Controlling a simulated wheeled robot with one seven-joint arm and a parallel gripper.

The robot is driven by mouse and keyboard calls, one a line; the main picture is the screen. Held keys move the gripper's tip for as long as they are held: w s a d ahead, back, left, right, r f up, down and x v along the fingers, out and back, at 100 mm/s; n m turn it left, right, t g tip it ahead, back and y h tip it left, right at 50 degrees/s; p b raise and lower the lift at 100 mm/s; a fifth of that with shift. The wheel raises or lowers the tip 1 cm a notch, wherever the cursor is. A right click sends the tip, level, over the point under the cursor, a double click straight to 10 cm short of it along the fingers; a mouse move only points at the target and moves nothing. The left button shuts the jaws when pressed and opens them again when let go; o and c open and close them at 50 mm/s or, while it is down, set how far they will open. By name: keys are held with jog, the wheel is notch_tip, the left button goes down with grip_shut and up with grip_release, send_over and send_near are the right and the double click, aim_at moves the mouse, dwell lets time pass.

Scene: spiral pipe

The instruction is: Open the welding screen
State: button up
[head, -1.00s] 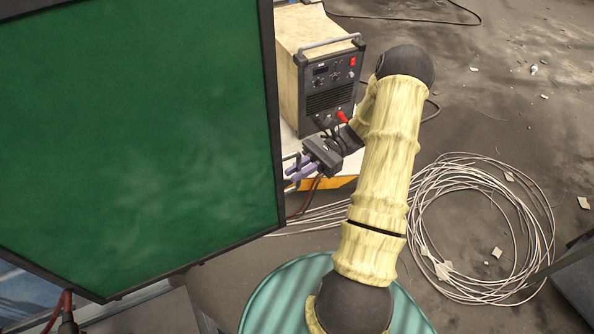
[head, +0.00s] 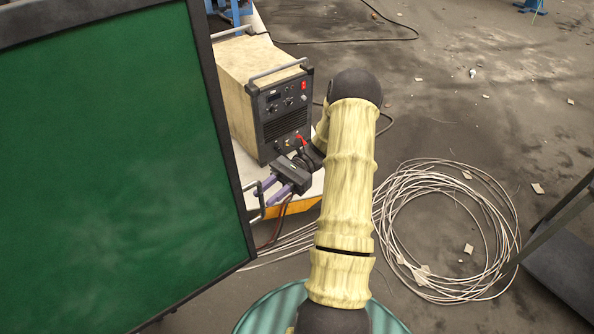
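The welding screen (head: 100,170) is a green, slightly see-through panel in a dark frame, filling the left of the head view. A thin metal handle (head: 253,203) stands out from its right frame edge. My gripper (head: 263,197) has a dark body and two purple fingers pointing left at the handle. The fingers are apart, with a gap between them, and their tips are at or very close to the handle. I cannot tell whether they touch it or lie around it.
A beige welding machine (head: 240,85) with a dark control front and cables stands just behind the gripper, on a pale surface with an orange edge. A coil of wire (head: 380,235) lies on the floor at right. A dark metal stand (head: 560,270) is at the far right.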

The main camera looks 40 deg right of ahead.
jog(key=b+v, duration=0.2)
jog(key=v, duration=1.2)
jog(key=shift+d, duration=0.3)
